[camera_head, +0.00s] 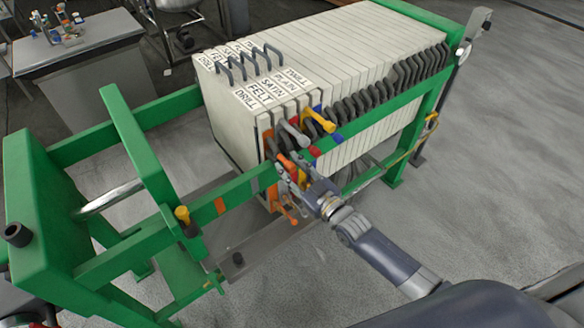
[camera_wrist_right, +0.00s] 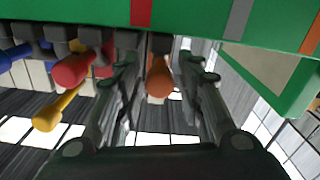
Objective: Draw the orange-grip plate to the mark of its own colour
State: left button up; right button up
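The orange-grip plate is the front plate of the white stack, with an orange edge strip (camera_head: 267,137) in the head view. Its orange grip (camera_wrist_right: 160,76) hangs below the green rail in the right wrist view. My right gripper (camera_head: 292,172) is at the near rail beside the stack's front end. In the wrist view its two fingers (camera_wrist_right: 160,72) stand apart, one on each side of the orange grip. I cannot tell whether they touch it. The orange mark (camera_head: 220,205) is on the green rail, left of the gripper, and at the wrist view's right edge (camera_wrist_right: 312,38). My left gripper is not in view.
Red (camera_wrist_right: 75,70), yellow (camera_wrist_right: 55,108) and blue (camera_wrist_right: 12,53) grips hang left of the fingers. A grey mark (camera_head: 254,186) lies between the plates and the orange mark. The frame between the stack and the green end plate (camera_head: 60,225) is open.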

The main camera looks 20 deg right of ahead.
grip_shut()
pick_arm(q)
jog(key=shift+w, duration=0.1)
pick_arm(e)
jog(key=shift+a, duration=0.1)
jog(key=shift+s+a, duration=0.25)
jog(key=shift+a, duration=0.2)
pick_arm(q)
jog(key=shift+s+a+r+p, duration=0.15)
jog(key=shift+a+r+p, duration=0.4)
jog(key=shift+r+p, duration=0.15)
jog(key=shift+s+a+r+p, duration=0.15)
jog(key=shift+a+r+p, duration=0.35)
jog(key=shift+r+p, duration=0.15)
pick_arm(e)
jog(key=s+a, duration=0.3)
jog(key=a, duration=0.6)
jog(key=s+a, duration=0.3)
jog(key=a, duration=0.6)
jog(key=shift+s, duration=0.25)
jog(key=shift+d, duration=0.1)
